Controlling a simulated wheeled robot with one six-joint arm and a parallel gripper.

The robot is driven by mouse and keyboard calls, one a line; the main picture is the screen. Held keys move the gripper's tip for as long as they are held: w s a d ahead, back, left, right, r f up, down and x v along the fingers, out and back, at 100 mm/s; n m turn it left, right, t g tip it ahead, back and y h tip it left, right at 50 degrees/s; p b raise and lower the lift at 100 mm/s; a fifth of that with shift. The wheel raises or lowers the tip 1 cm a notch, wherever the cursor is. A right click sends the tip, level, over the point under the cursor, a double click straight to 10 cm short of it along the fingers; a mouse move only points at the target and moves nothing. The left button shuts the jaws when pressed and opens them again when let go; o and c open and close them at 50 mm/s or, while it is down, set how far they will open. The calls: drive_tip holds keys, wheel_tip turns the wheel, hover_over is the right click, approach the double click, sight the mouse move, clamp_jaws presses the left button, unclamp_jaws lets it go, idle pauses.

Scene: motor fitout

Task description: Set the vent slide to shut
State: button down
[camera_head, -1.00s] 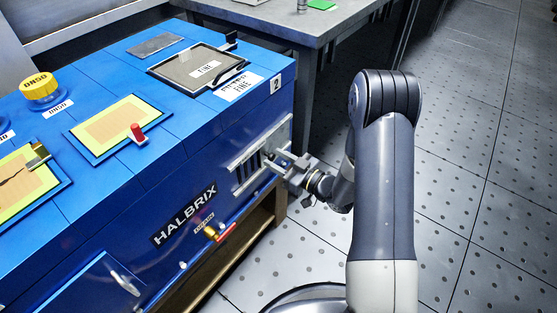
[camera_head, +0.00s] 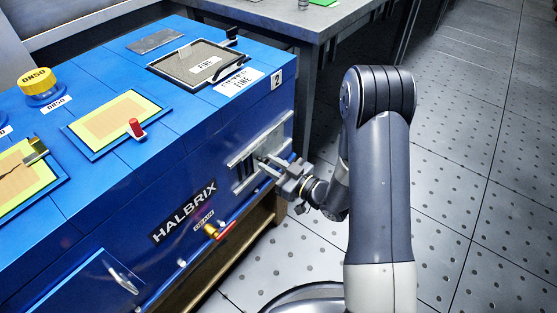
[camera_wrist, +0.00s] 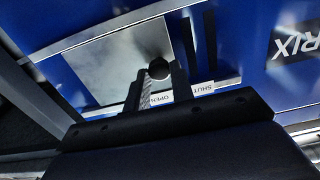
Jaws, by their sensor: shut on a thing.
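The vent slide is a bare metal plate (camera_wrist: 115,62) in rails on the front of the blue cabinet. In the head view, its vent (camera_head: 243,168) is partly hidden by my gripper (camera_head: 265,161). In the wrist view, my gripper (camera_wrist: 158,82) is shut on the slide's round dark knob (camera_wrist: 158,69), with one finger on each side. Dark vent slots (camera_wrist: 198,45) show uncovered to the right of the plate. An OPEN label (camera_wrist: 165,98) lies near the fingers, and a SHUT label (camera_wrist: 202,88) lies to its right.
A red-handled valve (camera_head: 222,231) sticks out below and left of the vent. A HALBRIX plate (camera_head: 184,212) is on the same face. A grey table (camera_head: 300,22) stands behind the cabinet. Floor to the right is clear.

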drive_tip(key=s+a+b, duration=0.1)
drive_tip(key=s+a, duration=0.1)
drive_tip(key=s+a+b, duration=0.1)
drive_tip(key=s+a, duration=0.1)
drive_tip(key=s, duration=0.1)
drive_tip(key=shift+s+a, duration=0.15)
drive_tip(key=shift+s, duration=0.1)
drive_tip(key=c, duration=1.2)
unclamp_jaws()
drive_tip(key=shift+c, duration=0.2)
drive_tip(key=v, duration=1)
drive_tip(key=shift+s+d, duration=0.3)
drive_tip(key=shift+a, duration=0.1)
